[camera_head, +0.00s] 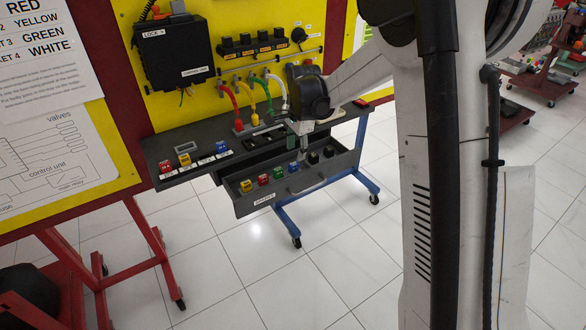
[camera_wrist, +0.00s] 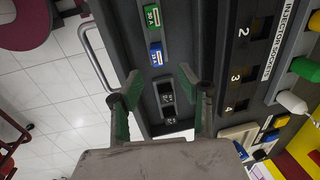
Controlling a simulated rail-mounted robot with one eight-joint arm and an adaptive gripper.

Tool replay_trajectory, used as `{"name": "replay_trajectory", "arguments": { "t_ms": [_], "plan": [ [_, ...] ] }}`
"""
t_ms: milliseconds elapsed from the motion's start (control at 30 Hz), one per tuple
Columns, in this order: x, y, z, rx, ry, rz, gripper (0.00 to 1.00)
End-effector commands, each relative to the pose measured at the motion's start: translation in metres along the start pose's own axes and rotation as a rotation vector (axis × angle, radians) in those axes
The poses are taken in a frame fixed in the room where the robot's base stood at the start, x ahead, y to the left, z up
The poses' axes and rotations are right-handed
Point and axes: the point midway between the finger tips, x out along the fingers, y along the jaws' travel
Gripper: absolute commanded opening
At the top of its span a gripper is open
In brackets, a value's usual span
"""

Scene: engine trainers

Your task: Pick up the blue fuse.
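The blue fuse (camera_wrist: 156,55) sits in the drawer, between a green fuse (camera_wrist: 152,16) and a black block (camera_wrist: 166,93) in the wrist view. In the head view the blue fuse (camera_head: 293,167) is in the drawer's row, left of my gripper. My gripper (camera_wrist: 160,73) points down over the drawer with its green-padded fingers spread apart and nothing between them. In the wrist view the blue fuse lies just beyond the fingertips. My gripper (camera_head: 303,152) is small and partly obscured in the head view.
The open drawer (camera_head: 265,201) also holds yellow (camera_head: 246,185) and red (camera_head: 263,179) fuses and black blocks (camera_head: 328,151). Its handle (camera_wrist: 92,55) sticks out in front. The grey bench top (camera_head: 155,147) carries several coloured fuses and upright coloured hoses (camera_head: 249,103).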

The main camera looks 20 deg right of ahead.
Motion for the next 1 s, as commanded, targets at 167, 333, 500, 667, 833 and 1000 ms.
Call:
{"name": "replay_trajectory", "arguments": {
  "t_ms": [167, 333, 500, 667, 833, 1000],
  "plan": [
    [0.016, 0.000, 0.000, 0.000, 0.000, 0.000, 0.36],
    [0.023, 0.001, 0.000, -0.001, 0.000, 0.000, 0.36],
    [0.043, 0.003, 0.000, -0.001, 0.000, 0.000, 0.36],
    [0.064, 0.004, 0.000, -0.001, 0.000, 0.000, 0.36],
    [0.070, 0.004, 0.000, -0.001, 0.000, 0.000, 0.36],
    [0.069, 0.004, 0.000, -0.001, 0.000, 0.000, 0.28]
  ]
}}
